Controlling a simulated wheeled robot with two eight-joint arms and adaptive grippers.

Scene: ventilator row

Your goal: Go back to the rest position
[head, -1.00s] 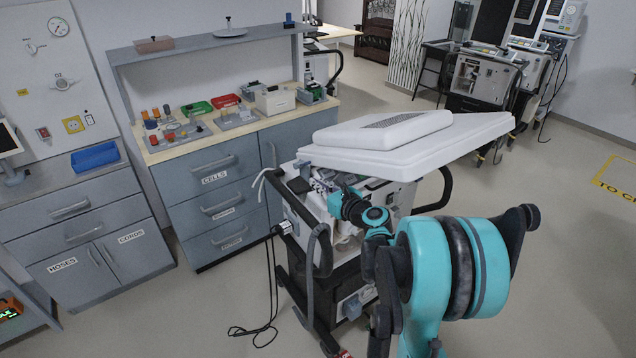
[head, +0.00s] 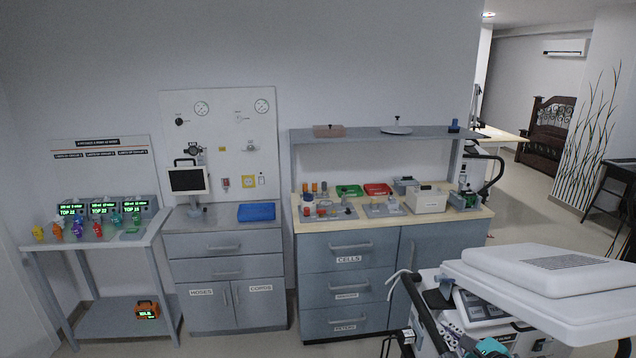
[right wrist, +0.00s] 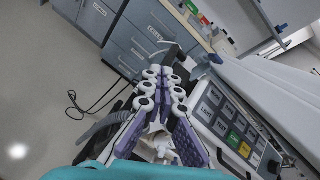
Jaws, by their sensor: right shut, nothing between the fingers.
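The ventilator cart (head: 540,338) stands at the lower right of the head view, with a white slab-like top (head: 560,281) over it. A small teal part of my right arm shows at the bottom edge there, beside the cart. In the right wrist view my right gripper (right wrist: 168,78) is shut and empty, with purple pads and white knuckles. It is beside the cart's button panel (right wrist: 228,122), in front of the drawers. Whether it touches the cart I cannot tell. My left gripper is out of view.
A grey drawer cabinet (head: 350,262) holds small parts and trays on its wooden top. Left of it are a cabinet with a blue tray (head: 257,212) and a table with several lit devices (head: 104,208). A black cable (right wrist: 75,104) lies on the floor.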

